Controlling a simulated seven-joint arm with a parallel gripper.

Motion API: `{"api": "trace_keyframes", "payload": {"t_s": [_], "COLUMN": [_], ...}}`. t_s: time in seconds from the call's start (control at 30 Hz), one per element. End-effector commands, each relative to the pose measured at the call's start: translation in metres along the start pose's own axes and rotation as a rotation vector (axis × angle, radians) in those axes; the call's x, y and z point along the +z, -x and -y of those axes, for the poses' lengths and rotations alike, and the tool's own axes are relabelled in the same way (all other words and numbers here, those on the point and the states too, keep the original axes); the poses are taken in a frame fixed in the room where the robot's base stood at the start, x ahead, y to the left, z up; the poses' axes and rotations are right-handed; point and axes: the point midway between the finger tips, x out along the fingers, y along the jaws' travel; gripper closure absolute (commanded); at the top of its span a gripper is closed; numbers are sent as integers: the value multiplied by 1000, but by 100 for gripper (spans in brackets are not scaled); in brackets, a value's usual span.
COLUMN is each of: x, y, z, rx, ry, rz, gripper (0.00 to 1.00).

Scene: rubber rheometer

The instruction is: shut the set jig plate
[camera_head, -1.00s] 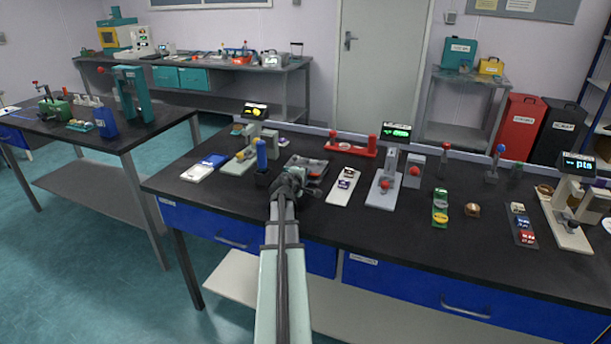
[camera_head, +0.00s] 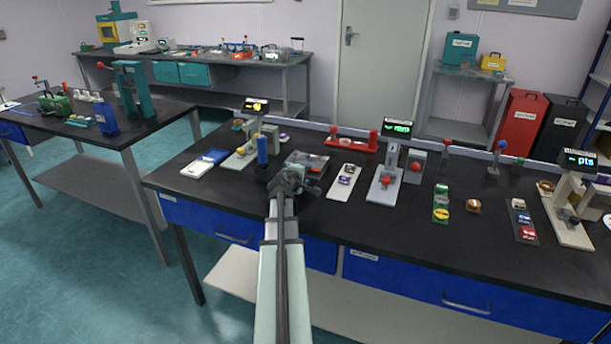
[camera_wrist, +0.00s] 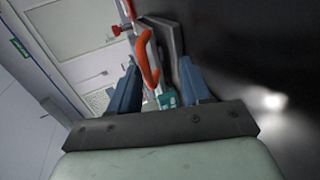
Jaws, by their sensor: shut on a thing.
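The set jig (camera_head: 306,160) is a low grey fixture with red parts on the bench, just beyond my gripper (camera_head: 290,178). In the wrist view, my gripper's blue-grey fingers (camera_wrist: 162,88) are on either side of the grey jig plate (camera_wrist: 172,38), seen nearly edge-on and tilted in the picture. An orange-red curved part (camera_wrist: 149,64) runs along it, and a small teal piece (camera_wrist: 166,100) sits between the fingers. My gripper is shut on the plate's near end. The exact contact is hidden, and my wrist covers the jig's near side in the head view.
A blue cylinder (camera_head: 262,150) on a dark base stands close at left. A white card with samples (camera_head: 345,181) lies at right. A gauge with a green display (camera_head: 397,129) stands farther right. The bench front near my arm is clear.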

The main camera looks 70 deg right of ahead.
Motion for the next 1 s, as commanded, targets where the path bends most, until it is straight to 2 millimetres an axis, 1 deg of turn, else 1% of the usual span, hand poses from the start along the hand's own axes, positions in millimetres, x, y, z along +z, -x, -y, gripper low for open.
{"api": "trace_keyframes", "payload": {"t_s": [0.03, 0.17, 0.3, 0.5, 0.6, 0.73, 0.83, 1.0], "x": [2, 2, 2, 1, 1, 0, 0, 0], "y": [12, 37, 65, 100, 113, 124, 128, 130], "z": [3, 3, 2, 2, 1, 1, 1, 1], "rx": [-4, -1, 0, 1, 1, 1, 1, 1], "ry": [-2, -1, 0, 0, 0, 1, 1, 1], "rz": [0, -2, -3, -4, -3, -4, -4, -3], "gripper": [62, 62, 62, 62, 62, 62, 62, 62]}}
